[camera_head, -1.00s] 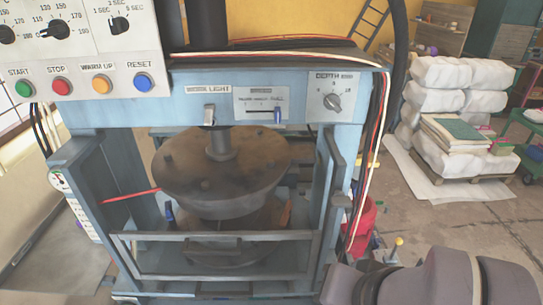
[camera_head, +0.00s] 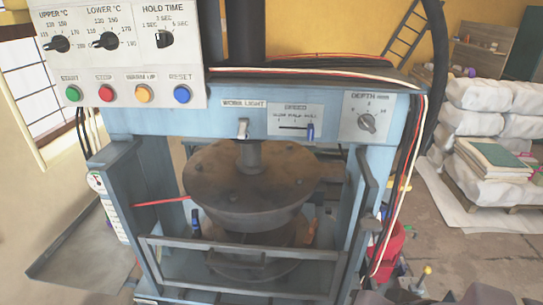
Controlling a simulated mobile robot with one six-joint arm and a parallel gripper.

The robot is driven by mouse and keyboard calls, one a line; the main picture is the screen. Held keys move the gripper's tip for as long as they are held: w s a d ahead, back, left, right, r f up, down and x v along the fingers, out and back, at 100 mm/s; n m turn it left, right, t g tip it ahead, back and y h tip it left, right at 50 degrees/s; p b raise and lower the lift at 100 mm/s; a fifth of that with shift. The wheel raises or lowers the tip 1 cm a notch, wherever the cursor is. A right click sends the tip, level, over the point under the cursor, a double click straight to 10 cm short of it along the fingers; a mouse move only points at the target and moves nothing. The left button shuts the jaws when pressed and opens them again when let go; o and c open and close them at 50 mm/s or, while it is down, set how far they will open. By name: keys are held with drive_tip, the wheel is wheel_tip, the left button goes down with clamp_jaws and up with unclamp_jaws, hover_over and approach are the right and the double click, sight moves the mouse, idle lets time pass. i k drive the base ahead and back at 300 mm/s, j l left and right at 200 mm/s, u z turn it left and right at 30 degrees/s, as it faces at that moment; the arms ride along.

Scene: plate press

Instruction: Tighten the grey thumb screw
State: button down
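The blue plate press (camera_head: 150,125) stands in the middle, with a dark round upper plate (camera_head: 250,185) above a lower round plate. I cannot pick out a grey thumb screw for sure; any such part is too small or hidden. A grey depth knob (camera_head: 367,123) sits on the right of the front beam. My gripper is not in view; only a grey piece of my arm shows at the bottom right edge.
A control panel (camera_head: 120,75) with coloured buttons overhangs the upper left. A barred guard (camera_head: 240,252) crosses the press front. Hanging cables and a red bucket (camera_head: 388,250) are at the right. White sacks (camera_head: 470,120) stand behind on a pallet; open floor lies before them.

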sight(369, 223)
drive_tip(key=k+j+z, duration=0.2)
drive_tip(key=z, duration=0.2)
drive_tip(key=k+j+z, duration=0.2)
drive_tip(key=z, duration=0.15)
drive_tip(key=k+j+z, duration=0.25)
drive_tip(key=z, duration=0.15)
